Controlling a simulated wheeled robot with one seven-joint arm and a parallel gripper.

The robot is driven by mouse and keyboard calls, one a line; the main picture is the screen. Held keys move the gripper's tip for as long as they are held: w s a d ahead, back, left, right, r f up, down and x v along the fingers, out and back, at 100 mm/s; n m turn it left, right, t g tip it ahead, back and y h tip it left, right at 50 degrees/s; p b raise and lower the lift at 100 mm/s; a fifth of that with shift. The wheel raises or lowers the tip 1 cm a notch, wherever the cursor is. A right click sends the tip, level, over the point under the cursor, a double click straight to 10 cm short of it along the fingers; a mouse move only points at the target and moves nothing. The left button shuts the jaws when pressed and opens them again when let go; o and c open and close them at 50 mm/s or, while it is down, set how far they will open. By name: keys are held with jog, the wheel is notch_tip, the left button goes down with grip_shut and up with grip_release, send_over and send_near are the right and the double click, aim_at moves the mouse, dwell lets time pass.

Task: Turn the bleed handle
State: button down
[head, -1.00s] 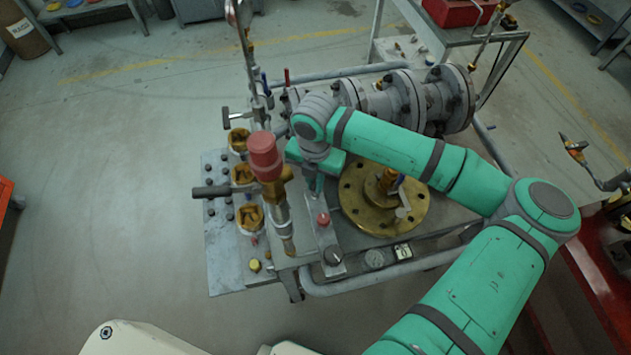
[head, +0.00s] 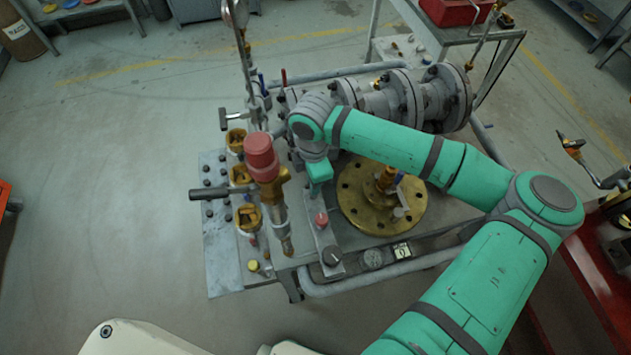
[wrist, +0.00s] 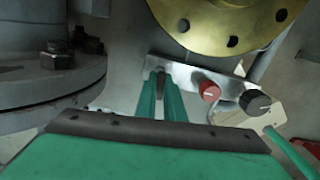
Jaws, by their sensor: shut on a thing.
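A narrow grey metal control strip (head: 327,238) lies on the bench beside the brass flange. In the wrist view the strip (wrist: 183,76) carries a small dark handle (wrist: 160,80) at its left end, which I take for the bleed handle. My gripper (wrist: 161,98) points down at this end, its two green fingers shut on the handle from either side. Most of the handle is hidden between the fingers. In the head view my gripper (head: 316,190) stands just beyond the red knob, and the handle is hidden there.
A red knob (head: 321,219) and a black knob (head: 332,256) sit farther along the strip. The brass flange (head: 365,215) is close on the right. A red-capped brass valve (head: 262,160) with a side lever stands at left. Grey flanged pipework (head: 425,98) lies behind.

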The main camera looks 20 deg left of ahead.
jog(key=shift+w+a+m, duration=0.1)
jog(key=shift+m, duration=0.5)
jog(key=c, duration=1.9)
grip_release()
jog(key=shift+o, duration=0.2)
notch_tip(320, 180, up, 11)
